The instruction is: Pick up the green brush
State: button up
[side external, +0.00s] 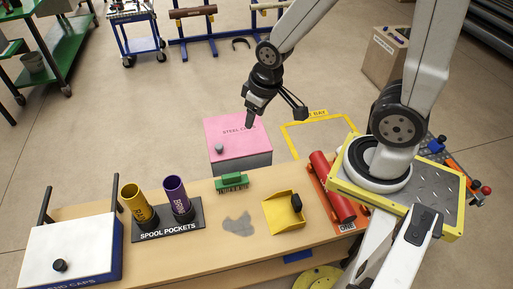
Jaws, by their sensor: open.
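The green brush (232,181) lies on the wooden bench (262,236) near its far edge, in front of the pink-lidded box. Its green back faces up, with paler bristles along the near side. My gripper (275,117) is open and empty. It hangs in the air beyond the bench, up and to the right of the brush in the side view, well apart from it. Nothing of the brush appears hidden.
A pink-lidded box (238,133) stands behind the brush. Yellow (138,206) and purple (178,197) cups stand left in a black holder. A grey patch (238,225), yellow dustpan (283,212) and red cylinder (332,187) are nearby. A white box (75,252) sits far left.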

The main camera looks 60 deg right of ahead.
jog(key=o, duration=0.5)
jog(key=n+g, duration=0.3)
jog(key=n, duration=0.6)
send_over(232, 175)
notch_tip(232, 175, down, 33)
jog(key=shift+w+f, duration=0.15)
jog(key=shift+f, duration=0.6)
